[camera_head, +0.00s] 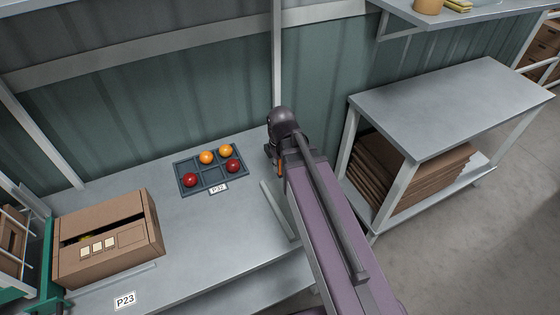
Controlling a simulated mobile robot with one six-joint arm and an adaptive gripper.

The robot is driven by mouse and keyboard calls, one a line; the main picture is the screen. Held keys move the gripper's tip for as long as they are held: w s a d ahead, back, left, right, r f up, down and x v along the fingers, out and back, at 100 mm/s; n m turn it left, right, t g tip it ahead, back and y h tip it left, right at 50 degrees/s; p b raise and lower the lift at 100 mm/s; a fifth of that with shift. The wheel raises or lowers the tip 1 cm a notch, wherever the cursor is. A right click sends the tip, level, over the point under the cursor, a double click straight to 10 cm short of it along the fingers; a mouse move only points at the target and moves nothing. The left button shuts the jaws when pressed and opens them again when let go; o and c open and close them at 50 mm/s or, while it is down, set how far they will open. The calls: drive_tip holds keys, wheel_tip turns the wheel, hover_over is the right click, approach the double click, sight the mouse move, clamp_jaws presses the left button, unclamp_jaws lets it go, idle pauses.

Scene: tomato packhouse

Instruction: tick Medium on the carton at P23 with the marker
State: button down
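The brown carton (134,213) stands on the left of the grey bench, behind the P23 label (124,300). Its top has a dark opening.
A dark divided tray (211,176) holds two orange and two red tomatoes behind the P32 label (218,188). A pale strip (278,211) lies on the bench by my arm. A second table (450,105) with flat cardboard below stands right. Bare bench lies between carton and tray.

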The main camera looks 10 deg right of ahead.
drive_tip(key=shift+r, duration=0.1)
idle(0.6)
drive_tip(key=shift+r+p, duration=2.45)
drive_tip(key=shift+p, duration=0.05)
